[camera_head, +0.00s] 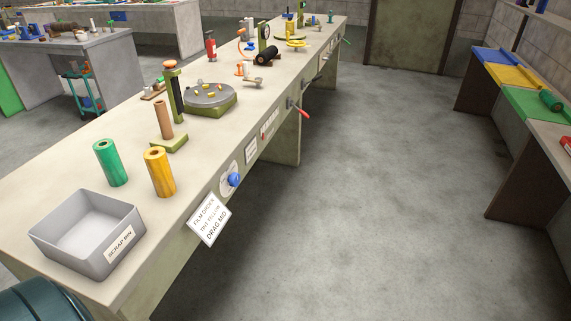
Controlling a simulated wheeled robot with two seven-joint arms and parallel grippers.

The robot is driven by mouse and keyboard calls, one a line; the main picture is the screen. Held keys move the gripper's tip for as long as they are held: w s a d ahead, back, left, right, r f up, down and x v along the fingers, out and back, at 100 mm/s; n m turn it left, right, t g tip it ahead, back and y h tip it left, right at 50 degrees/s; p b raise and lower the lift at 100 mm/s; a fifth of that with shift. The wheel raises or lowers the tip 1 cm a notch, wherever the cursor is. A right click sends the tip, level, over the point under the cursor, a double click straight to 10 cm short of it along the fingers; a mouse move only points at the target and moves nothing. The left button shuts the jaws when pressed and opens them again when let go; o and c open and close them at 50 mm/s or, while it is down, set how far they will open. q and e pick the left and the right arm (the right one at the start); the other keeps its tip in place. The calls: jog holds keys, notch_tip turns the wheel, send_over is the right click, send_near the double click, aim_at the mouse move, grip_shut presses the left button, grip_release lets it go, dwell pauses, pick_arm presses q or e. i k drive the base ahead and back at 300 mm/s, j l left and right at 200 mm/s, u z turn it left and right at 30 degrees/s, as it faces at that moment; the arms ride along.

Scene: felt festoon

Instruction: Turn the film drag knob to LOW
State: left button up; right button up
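The blue knob (234,180) sits on a pale round dial plate (224,184) on the front face of the long bench (75,175). The dial's markings and the knob's pointing direction are too small to read. A white card (208,220) hangs on the bench front, left of and below the knob. Its text seems to read "FILM ORDER", "TRY YELLOW" and "DRAG MID", so it names MID rather than LOW. Neither of my grippers is in view.
A green roll (110,162), a yellow roll (160,172) and a grey scrap bin (80,212) stand near the bench's front end. Behind them is a turntable (210,108). A red-handled lever (300,110) juts from the bench front farther back. The floor (350,220) to the right is clear.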

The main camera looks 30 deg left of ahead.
aim_at(234, 180)
jog(key=i+l+u, duration=0.15)
jog(key=i, duration=0.4)
jog(key=i+u, duration=0.2)
jog(key=i, duration=0.4)
jog(key=i+l+u, duration=0.15)
jog(key=i+u, duration=0.15)
jog(key=u, duration=0.2)
jog(key=i+l+u, duration=0.25)
jog(key=u, duration=0.25)
jog(key=i+l+u, duration=0.25)
jog(key=l+u, duration=0.25)
jog(key=i+l+u, duration=0.15)
jog(key=l+u, duration=0.3)
jog(key=i+l+u, duration=0.1)
jog(key=l+u, duration=0.25)
jog(key=u, duration=0.15)
